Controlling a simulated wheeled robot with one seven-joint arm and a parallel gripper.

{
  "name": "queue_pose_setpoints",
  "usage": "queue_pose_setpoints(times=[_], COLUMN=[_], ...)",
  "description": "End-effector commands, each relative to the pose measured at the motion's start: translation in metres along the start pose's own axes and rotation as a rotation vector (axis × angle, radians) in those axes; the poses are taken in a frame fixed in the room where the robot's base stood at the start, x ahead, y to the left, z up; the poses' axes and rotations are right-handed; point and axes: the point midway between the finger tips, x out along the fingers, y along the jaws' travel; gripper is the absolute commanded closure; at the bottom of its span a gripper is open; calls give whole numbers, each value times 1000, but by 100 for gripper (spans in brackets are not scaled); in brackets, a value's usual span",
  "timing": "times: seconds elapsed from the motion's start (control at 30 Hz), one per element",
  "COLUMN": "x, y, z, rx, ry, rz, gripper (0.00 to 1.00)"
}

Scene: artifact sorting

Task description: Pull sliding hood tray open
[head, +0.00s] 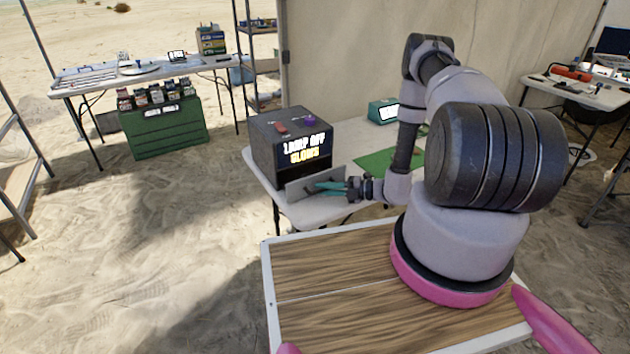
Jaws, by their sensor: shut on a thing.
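The hood is a dark grey box (268,150) on the white table. Its front display (303,147) has white and yellow lettering that seems to read "LAMP OFF" and "CLOSE". A red control and a purple control sit on its top. The sliding tray (298,190) shows as a grey front panel at the base of the box, standing out from the box's front. My gripper (322,188), with teal fingers, reaches from the right and is shut at the tray's front. The handle is mostly hidden by the fingers.
The white table (340,135) also holds a green mat (375,162) and a teal device (383,111). A wood-topped surface (330,285) lies under my arm. A green crate (165,130) and another table (150,72) stand at left. Sand at front left is clear.

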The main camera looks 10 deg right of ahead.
Motion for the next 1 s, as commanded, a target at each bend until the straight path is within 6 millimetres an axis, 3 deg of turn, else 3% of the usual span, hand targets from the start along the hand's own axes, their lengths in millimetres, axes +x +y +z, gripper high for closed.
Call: queue_pose_setpoints(times=[0.1,0.23,0.63,0.67,0.7,1.0], x=[-24,-39,-43,-43,-43,-42], y=[-8,-12,-13,-13,-13,-13], z=[-20,-35,-41,-41,-41,-41], rx=[5,2,-1,-1,-1,-1], ry=[-7,-6,-4,-4,-3,-2], rz=[-4,-3,-2,-2,-2,-1], gripper=[100,100,100,74,58,55])
